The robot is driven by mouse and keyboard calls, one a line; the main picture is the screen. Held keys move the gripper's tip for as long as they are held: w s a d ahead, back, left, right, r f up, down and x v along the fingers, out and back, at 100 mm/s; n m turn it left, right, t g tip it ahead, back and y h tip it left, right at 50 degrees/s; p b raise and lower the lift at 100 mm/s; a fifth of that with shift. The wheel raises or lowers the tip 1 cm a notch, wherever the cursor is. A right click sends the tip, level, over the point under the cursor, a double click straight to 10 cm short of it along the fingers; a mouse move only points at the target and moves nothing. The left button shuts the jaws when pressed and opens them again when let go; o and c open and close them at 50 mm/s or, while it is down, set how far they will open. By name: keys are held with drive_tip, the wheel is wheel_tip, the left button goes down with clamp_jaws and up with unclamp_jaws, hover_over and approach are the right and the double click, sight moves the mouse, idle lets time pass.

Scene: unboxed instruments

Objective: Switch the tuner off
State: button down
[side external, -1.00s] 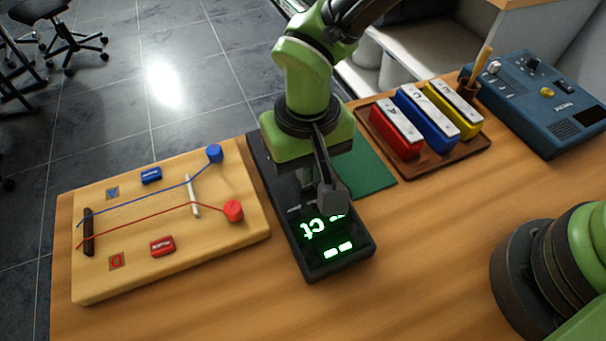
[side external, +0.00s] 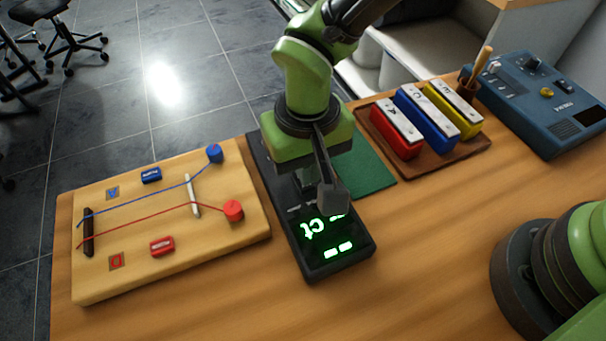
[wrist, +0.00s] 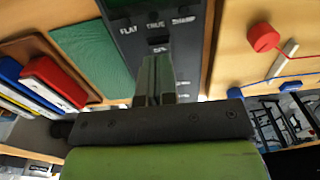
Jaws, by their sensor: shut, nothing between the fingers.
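The tuner is a dark, long box (side external: 353,250) in the middle of the table, its display lit with green characters. In the wrist view the tuner (wrist: 184,60) shows labels such as FLAT and TRUE, with a small dark control below them. My gripper (wrist: 155,62) is shut and empty, its fingers over the tuner's face just below that control. In the side view my gripper (side external: 308,208) is over the tuner, its tips partly hidden by my wrist. I cannot tell whether the tips touch the tuner. The switch itself is not clearly visible.
A wooden string board (side external: 130,225) with red and blue knobs lies to the left. A green mat (side external: 369,172) lies beside the tuner. Red, blue and yellow chime blocks stand on a brown tray (side external: 455,155) to the right, with a blue metronome-like box (side external: 535,105) beyond.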

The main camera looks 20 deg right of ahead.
drive_tip(key=shift+f, duration=1.25)
idle(0.6)
drive_tip(key=shift+r, duration=3.55)
